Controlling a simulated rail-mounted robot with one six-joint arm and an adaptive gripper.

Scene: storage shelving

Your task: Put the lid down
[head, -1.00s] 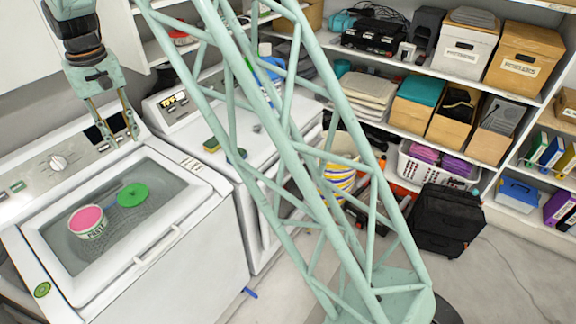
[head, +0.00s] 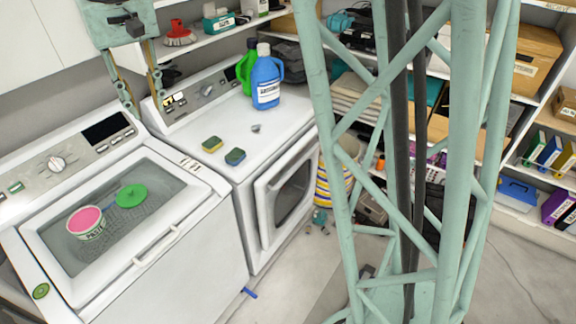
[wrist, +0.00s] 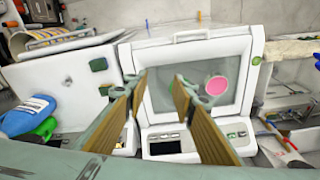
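The green round lid (head: 131,195) lies flat on the dark window of the washer's top, beside the open paint tub (head: 86,222) with its pink top. The tub's pink top also shows in the wrist view (wrist: 217,86); there the lid is mostly hidden behind a finger. My gripper (head: 143,106) is above the rear of the machines, away from the lid and tub. In the wrist view, my gripper's fingers (wrist: 158,78) are spread wide with nothing between them.
The white washer (head: 190,265) carries the tub and lid. The second white machine (head: 280,135) to its right holds two sponges (head: 222,150), a blue detergent bottle (head: 266,82) and a green bottle (head: 246,68). Shelves with boxes (head: 525,60) stand behind.

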